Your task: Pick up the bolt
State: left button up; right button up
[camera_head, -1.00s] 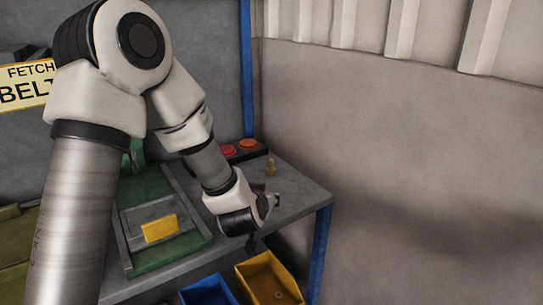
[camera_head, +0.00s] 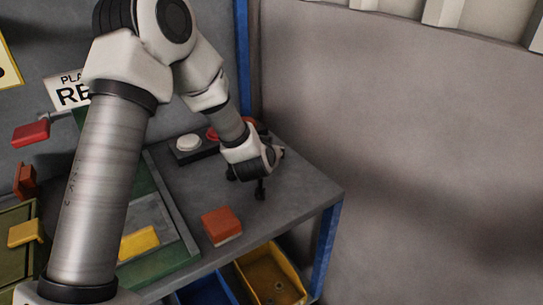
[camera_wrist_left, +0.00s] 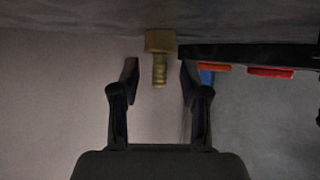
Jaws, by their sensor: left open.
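The brass-coloured bolt (camera_wrist_left: 159,62) shows in the left wrist view, standing on the grey bench with its wide head against the surface and its shank pointing away from it. My left gripper (camera_wrist_left: 159,75) is open, with one finger on each side of the shank and a visible gap on both sides. In the head view my left gripper (camera_head: 271,172) is low over the bench's back right part, and I cannot make out the bolt there. My right gripper is not in view.
A row of buttons (camera_head: 189,143) stands behind the gripper. A red block (camera_head: 221,225) lies on the bench nearer the front. A green-framed tray (camera_head: 185,235) is at left. Yellow (camera_head: 293,267) and blue (camera_head: 228,288) bins sit below the front edge.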

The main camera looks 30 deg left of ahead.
pick_arm(q)
jog(key=shift+w+a+f, duration=0.15)
jog(key=shift+w+f, duration=0.05)
jog(key=shift+w, duration=0.1)
jog(key=shift+s+r, duration=0.15)
jog(key=shift+r, duration=0.05)
grip_shut()
